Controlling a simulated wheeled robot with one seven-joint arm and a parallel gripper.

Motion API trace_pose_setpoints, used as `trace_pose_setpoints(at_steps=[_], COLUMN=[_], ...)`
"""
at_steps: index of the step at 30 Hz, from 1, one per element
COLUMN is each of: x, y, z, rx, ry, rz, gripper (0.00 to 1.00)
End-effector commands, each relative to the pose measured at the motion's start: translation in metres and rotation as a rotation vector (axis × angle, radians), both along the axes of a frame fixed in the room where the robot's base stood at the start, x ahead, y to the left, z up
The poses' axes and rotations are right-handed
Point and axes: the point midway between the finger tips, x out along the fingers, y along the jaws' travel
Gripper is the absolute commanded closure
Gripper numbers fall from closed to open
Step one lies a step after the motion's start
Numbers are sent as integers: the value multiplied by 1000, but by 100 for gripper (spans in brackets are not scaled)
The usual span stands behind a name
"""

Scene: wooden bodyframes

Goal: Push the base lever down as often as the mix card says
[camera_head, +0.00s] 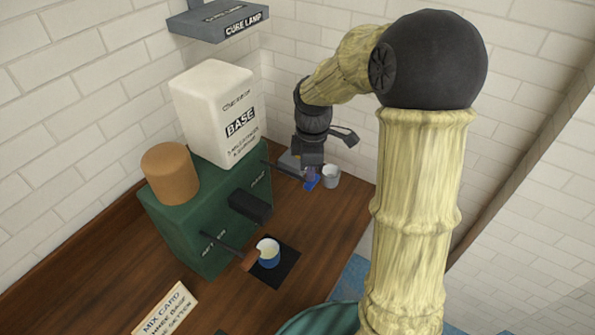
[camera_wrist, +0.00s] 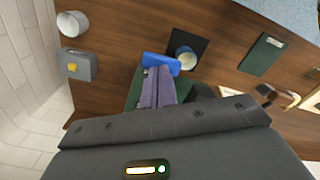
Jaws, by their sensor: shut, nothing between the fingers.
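The green dispenser (camera_head: 185,220) carries a white jug marked BASE (camera_head: 215,115). The base lever, a dark rod, runs from the dispenser's right end to a blue handle (camera_head: 312,185); the handle also shows in the wrist view (camera_wrist: 158,62). My gripper (camera_head: 309,174) is shut and empty, pointing down right at this handle; its purple fingers (camera_wrist: 155,80) end against or just over it, and I cannot tell if they touch. A white-and-blue cup (camera_head: 268,250) stands on a black mat (camera_head: 284,270). The mix card (camera_head: 165,310) is partly cut off; it seems to read three base, one setter.
The setter lever with a brown handle (camera_head: 250,261) is at the dispenser's left end, near the cup. A brown canister (camera_head: 170,172) sits on top. A pale cup (camera_head: 331,175) and a grey box (camera_wrist: 78,65) stand beyond my gripper. A lamp (camera_head: 218,20) hangs above.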

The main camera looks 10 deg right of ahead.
Motion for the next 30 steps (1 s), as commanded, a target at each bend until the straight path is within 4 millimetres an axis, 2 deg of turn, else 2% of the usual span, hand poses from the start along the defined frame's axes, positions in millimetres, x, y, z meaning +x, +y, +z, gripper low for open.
trace_pose_setpoints(at_steps=[18,26,30], x=[0,0,0], y=[0,0,0], z=[-26,-23,-14], rx=[0,0,0], ry=[0,0,0], rz=[0,0,0], gripper=[100,100,100])
